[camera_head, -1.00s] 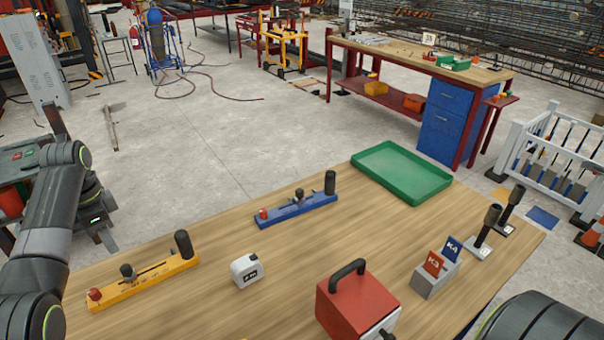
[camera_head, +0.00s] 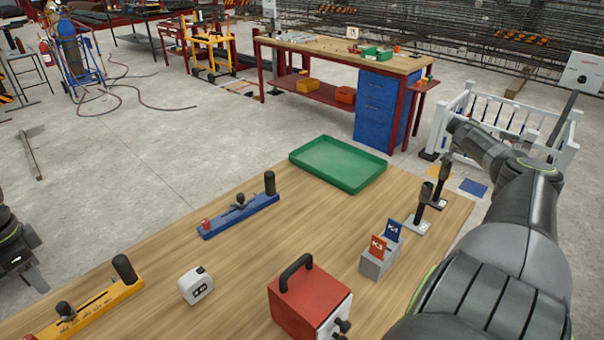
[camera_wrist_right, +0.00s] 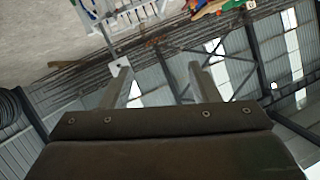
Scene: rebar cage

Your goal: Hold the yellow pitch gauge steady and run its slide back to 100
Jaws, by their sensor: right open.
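The yellow pitch gauge (camera_head: 92,308) lies on the wooden table at the lower left of the head view, its near end cut off by the frame. It has a black upright handle (camera_head: 124,269) at its far end and a dark slide knob (camera_head: 66,311) along its scale. The scale marks are too small to read. Part of my left arm shows at the left edge, off the table; my left gripper (camera_head: 28,268) is too dark and cut off to judge. My right gripper (camera_wrist_right: 160,72) is open and empty, away from the gauge, its fingers apart against the background.
A blue gauge (camera_head: 238,214), a white box-shaped device (camera_head: 196,286), a red case (camera_head: 308,302), a card holder (camera_head: 378,264) and a green tray (camera_head: 338,164) stand on the table (camera_head: 232,258). Two black-handled tools (camera_head: 420,208) stand near its right edge.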

